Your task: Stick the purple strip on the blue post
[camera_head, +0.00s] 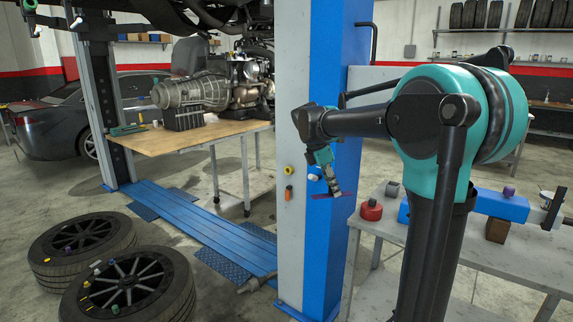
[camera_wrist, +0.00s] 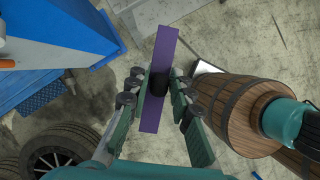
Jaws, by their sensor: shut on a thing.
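The blue post (camera_head: 328,75) is a tall upright with a grey left face, and it stands in the middle of the head view. My gripper (camera_head: 334,190) is in front of the post's blue side in the head view. In the wrist view my gripper (camera_wrist: 160,84) is shut on the middle of the purple strip (camera_wrist: 165,45), whose two ends stick out past the fingers. The strip shows only as a small piece in the head view (camera_head: 346,203). Floor shows between strip and post in the wrist view.
An orange-handled thing (camera_head: 289,192) is on the post's grey face. Two tyres (camera_head: 130,285) lie at lower left, beside a blue ramp (camera_head: 195,220).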

